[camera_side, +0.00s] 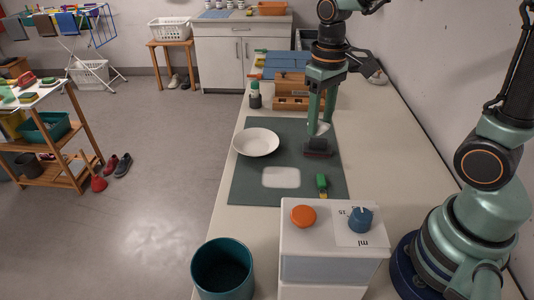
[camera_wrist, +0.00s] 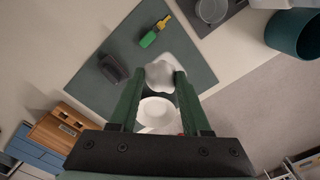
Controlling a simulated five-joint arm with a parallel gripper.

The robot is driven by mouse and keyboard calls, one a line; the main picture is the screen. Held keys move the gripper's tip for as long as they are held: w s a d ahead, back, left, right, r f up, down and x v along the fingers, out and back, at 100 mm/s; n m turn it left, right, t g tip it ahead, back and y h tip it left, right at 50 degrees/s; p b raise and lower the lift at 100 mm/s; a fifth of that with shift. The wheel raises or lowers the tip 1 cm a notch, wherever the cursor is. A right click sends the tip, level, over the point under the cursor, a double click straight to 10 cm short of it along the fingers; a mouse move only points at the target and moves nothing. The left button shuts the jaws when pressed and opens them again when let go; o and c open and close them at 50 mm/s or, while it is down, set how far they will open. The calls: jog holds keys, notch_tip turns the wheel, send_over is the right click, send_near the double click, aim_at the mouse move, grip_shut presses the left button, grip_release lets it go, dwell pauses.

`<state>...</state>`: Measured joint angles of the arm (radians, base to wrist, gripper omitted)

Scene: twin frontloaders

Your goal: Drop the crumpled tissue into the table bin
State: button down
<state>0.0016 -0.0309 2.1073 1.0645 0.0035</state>
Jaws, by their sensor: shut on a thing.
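The crumpled tissue (camera_wrist: 160,76) is a small white lump between my gripper's fingertips (camera_wrist: 158,80) in the wrist view. My gripper is shut on it and holds it over the dark green mat. In the side view the tissue (camera_side: 323,128) shows small at the tips of my gripper (camera_side: 322,122), just behind the dark brush-like object in the picture. The table bin (camera_side: 223,268) is a round teal tub at the near left end of the counter, well away from my gripper. It also shows at the top right of the wrist view (camera_wrist: 297,36), and its bottom is hidden.
On the mat (camera_side: 245,185) are a white plate (camera_side: 256,142), a dark brush-like object (camera_side: 318,148), a green item (camera_side: 322,185) and a flat white patch (camera_side: 281,177). A white box (camera_side: 335,240) with orange and blue knobs stands beside the bin. Wooden boxes (camera_side: 291,95) stand behind.

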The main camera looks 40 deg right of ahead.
jog(key=s+a+r, duration=0.1)
jog(key=s+a, duration=0.3)
jog(key=a, duration=1.1)
jog(key=s+a, duration=0.3)
jog(key=a, duration=1.1)
jog(key=shift+a+f, duration=0.15)
jog(key=shift+f, duration=2.3)
jog(key=shift+c, duration=1.4)
grip_release()
jog(key=shift+r, duration=0.15)
